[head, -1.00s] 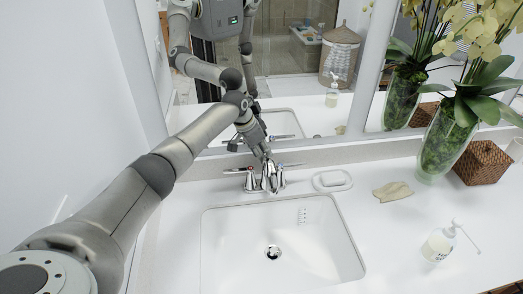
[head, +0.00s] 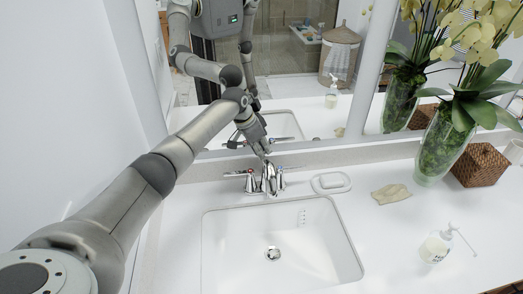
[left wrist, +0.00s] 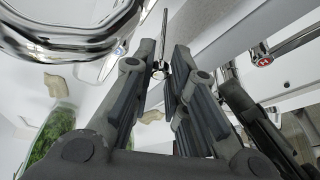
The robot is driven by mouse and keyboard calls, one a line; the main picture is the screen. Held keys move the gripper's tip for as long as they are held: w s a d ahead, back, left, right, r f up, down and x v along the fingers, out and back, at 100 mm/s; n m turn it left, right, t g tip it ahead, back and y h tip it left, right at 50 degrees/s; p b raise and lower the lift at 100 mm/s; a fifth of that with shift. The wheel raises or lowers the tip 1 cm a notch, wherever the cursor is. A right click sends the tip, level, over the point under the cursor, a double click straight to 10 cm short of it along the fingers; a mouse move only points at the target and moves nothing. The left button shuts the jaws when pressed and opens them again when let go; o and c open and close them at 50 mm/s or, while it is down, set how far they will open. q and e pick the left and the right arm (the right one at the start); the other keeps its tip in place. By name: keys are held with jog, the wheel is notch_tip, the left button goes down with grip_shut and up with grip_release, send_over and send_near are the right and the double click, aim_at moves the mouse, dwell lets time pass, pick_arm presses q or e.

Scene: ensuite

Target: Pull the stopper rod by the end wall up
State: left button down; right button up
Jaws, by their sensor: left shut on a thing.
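My left gripper (head: 264,151) is just above and behind the chrome faucet (head: 269,180) of the sink by the left end wall. In the left wrist view, the gripper (left wrist: 158,80) is shut on the thin metal stopper rod (left wrist: 164,35), which shows between its fingers. The rod's knob end sits by the fingertips. In the head view the rod is hidden by the faucet and gripper. The drain stopper (head: 273,253) is in the floor of the white sink (head: 230,235). My right gripper is not in view.
Faucet handles (head: 240,174) flank the spout closely. A soap dish (head: 331,183), a folded beige cloth (head: 391,194), a soap dispenser (head: 437,247) and an orchid vase (head: 446,147) stand to the right. The mirror (head: 300,85) rises just behind. The white wall (head: 60,110) is at left.

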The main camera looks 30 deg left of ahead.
pick_arm(q)
jog(key=shift+w+r, duration=0.15)
jog(key=shift+r, duration=0.1)
jog(key=c, duration=1.7)
grip_release()
jog(key=shift+r, duration=0.1)
jog(key=shift+s, duration=0.2)
jog(key=v, duration=1.2)
jog(key=shift+a, duration=0.1)
